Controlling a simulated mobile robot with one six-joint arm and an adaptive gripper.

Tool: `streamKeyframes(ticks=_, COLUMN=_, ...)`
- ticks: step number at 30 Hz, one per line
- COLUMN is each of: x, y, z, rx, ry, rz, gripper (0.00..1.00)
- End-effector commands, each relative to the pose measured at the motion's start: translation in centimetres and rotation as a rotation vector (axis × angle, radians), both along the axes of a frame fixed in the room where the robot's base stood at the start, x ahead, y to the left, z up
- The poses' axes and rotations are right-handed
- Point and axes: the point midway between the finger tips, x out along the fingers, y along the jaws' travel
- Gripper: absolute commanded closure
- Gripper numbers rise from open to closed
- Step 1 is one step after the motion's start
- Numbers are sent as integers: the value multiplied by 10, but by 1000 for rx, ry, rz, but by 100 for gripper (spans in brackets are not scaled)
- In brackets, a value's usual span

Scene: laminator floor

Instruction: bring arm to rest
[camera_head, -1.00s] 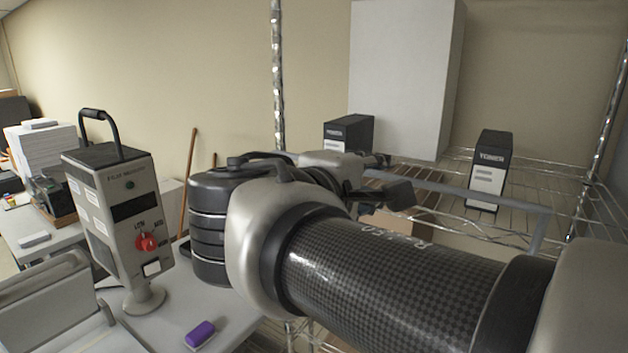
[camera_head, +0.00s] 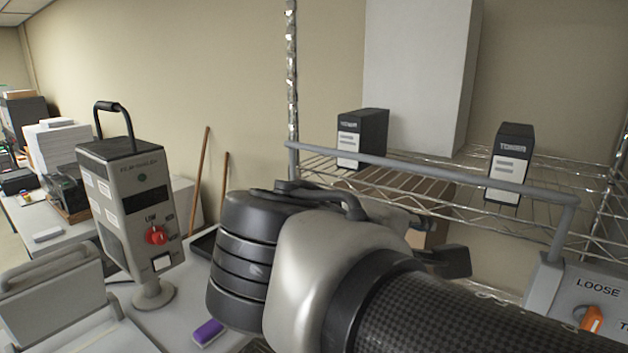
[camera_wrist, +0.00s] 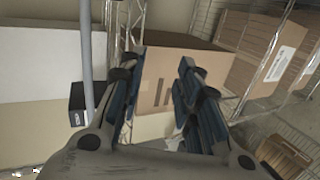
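My gripper (camera_wrist: 158,88) shows in the wrist view with its two dark fingers spread apart. Nothing is held between them; a cardboard box (camera_wrist: 160,72) lies beyond, in the background. In the head view, my arm's dark wrist joints and silver elbow fill the lower middle. Only a dark part of the gripper (camera_head: 446,261) shows there, beyond the arm and in front of the wire shelving. The rest of it is hidden behind my arm.
Wire shelving (camera_head: 440,172) holds two dark tower boxes (camera_head: 362,140) (camera_head: 510,165). A grey control unit with a red knob (camera_head: 130,195) stands on the table at left, near a purple eraser-like block (camera_head: 207,332). A panel with an orange knob (camera_head: 590,300) is at lower right.

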Motion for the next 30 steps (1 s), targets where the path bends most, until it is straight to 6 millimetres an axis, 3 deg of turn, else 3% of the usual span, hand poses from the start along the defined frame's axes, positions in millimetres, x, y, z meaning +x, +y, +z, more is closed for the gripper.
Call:
streamKeyframes(ticks=1, x=-12, y=-19, z=-44, rx=61, ry=45, rz=-41, gripper=69)
streamKeyframes(ticks=7, x=-72, y=-55, z=-186, rx=384, ry=200, rz=-190, gripper=69)
streamKeyframes(ticks=12, x=-126, y=-51, z=-301, rx=739, ry=244, rz=-339, gripper=69)
streamKeyframes(ticks=15, x=-145, y=-39, z=-347, rx=926, ry=225, rz=-414, gripper=69)
streamKeyframes(ticks=18, x=-155, y=-29, z=-375, rx=1064, ry=193, rz=-466, gripper=69)
streamKeyframes(ticks=21, x=-159, y=-22, z=-388, rx=1147, ry=169, rz=-497, gripper=69)
streamKeyframes(ticks=30, x=-159, y=-18, z=-389, rx=1183, ry=159, rz=-509, gripper=69)
